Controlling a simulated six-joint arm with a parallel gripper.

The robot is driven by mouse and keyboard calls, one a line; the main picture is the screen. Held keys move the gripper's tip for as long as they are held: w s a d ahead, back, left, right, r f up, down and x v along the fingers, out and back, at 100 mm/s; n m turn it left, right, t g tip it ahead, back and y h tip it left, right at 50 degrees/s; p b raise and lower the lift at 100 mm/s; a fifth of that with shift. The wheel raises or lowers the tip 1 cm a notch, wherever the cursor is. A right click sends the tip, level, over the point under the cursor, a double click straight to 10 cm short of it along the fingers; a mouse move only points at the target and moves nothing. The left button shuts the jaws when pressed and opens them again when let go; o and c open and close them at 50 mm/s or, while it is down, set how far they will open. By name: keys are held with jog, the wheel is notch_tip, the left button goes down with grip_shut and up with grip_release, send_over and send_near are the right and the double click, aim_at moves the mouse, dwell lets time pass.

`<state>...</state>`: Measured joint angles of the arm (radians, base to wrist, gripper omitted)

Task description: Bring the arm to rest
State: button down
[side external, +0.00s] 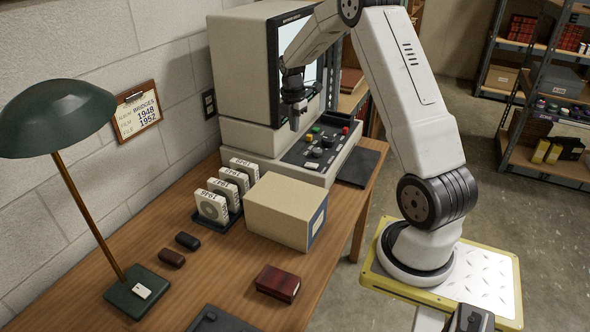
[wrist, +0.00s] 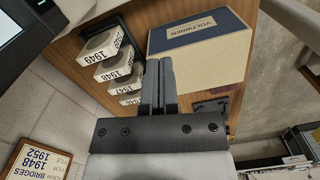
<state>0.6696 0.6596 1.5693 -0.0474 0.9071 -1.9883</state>
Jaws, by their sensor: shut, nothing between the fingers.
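My gripper (side external: 295,118) hangs in front of the microfilm reader's screen, above the left part of its control panel (side external: 322,142). Its fingers point down and are shut with nothing between them. In the wrist view the two dark fingers (wrist: 158,82) lie together, side by side. Behind them show the cardboard box (wrist: 205,58) and the numbered film boxes (wrist: 105,65). My gripper looks clear of the reader in the side view, but the exact gap above the panel is hard to judge.
The reader (side external: 245,70) stands at the table's back. On the wooden table (side external: 225,280) are a box (side external: 285,212), racked film boxes (side external: 212,205), a dark red case (side external: 278,283), two small dark cases (side external: 172,257) and a green lamp (side external: 60,118). A clipboard (side external: 138,110) hangs on the wall.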

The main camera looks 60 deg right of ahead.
jog(key=s+a+m+t, duration=0.1)
jog(key=s+a+m, duration=0.2)
jog(key=a, duration=0.7)
jog(key=s+a+m+t, duration=0.1)
jog(key=s+a+m, duration=0.3)
jog(key=a+m, duration=0.3)
jog(key=s+a+m, duration=0.4)
jog(key=a+m, duration=0.1)
jog(key=a, duration=1)
jog(key=shift+r+t, duration=0.2)
jog(key=shift+t, duration=0.2)
